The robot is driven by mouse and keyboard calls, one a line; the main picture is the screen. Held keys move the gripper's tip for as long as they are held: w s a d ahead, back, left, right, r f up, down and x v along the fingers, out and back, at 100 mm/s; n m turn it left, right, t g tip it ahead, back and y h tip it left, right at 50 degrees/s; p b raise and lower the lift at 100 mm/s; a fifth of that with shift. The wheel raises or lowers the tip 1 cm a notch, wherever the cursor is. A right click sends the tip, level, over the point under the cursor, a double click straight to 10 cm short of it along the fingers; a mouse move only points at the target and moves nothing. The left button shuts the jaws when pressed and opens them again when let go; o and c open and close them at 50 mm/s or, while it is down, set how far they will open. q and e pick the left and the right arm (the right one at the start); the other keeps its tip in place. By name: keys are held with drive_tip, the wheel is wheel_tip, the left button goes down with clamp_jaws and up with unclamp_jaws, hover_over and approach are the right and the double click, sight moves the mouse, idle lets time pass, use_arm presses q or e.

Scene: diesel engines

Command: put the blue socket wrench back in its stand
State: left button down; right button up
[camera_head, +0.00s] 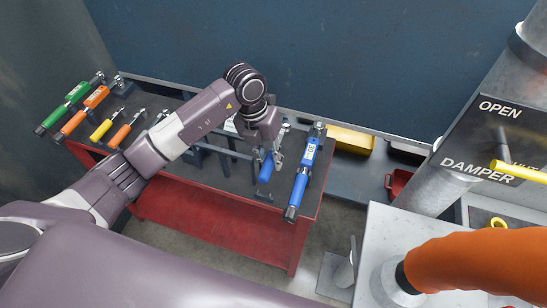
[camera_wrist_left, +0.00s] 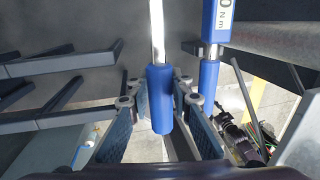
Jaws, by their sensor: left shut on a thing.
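The blue socket wrench has a blue handle (camera_head: 266,167) and a silver shaft, and is at the right part of the red bench in the head view. In the left wrist view its blue handle (camera_wrist_left: 160,90) lies between the fingers, with the bright shaft running upward. My left gripper (camera_head: 277,157) is shut on this wrench; my wrist hides part of it in the head view. The dark stand (camera_head: 228,152) has prongs beside the wrench; prongs also show in the left wrist view (camera_wrist_left: 62,65). I cannot tell whether the wrench touches the stand. My right gripper is out of view.
A larger blue torque wrench (camera_head: 300,181) lies close on the right. Green (camera_head: 72,96), orange and yellow tools lie at the left of the red bench (camera_head: 215,215). A yellow bin (camera_head: 350,140) is behind right. A damper lever and orange pipe (camera_head: 470,264) stand at the right.

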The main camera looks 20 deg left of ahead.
use_arm(q)
drive_tip(key=f, duration=0.1)
drive_tip(key=f+b, duration=0.1)
drive_tip(key=shift+w+f, duration=0.2)
drive_tip(key=shift+f, duration=0.2)
wheel_tip(320, 180, down, 3)
drive_tip(key=b, duration=0.2)
drive_tip(key=shift+r+b, duration=0.1)
drive_tip(key=shift+b, duration=0.25)
drive_tip(key=shift+f+b, duration=0.3)
drive_tip(key=shift+f, duration=0.2)
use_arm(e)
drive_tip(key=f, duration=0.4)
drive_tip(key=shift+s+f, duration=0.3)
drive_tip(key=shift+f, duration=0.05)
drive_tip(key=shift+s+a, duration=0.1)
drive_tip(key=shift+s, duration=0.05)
use_arm(q)
drive_tip(key=shift+f+b, duration=0.7)
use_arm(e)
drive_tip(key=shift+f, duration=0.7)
use_arm(q)
drive_tip(key=c, duration=1.7)
unclamp_jaws()
drive_tip(key=shift+o, duration=0.5)
drive_tip(key=shift+s+f, duration=0.1)
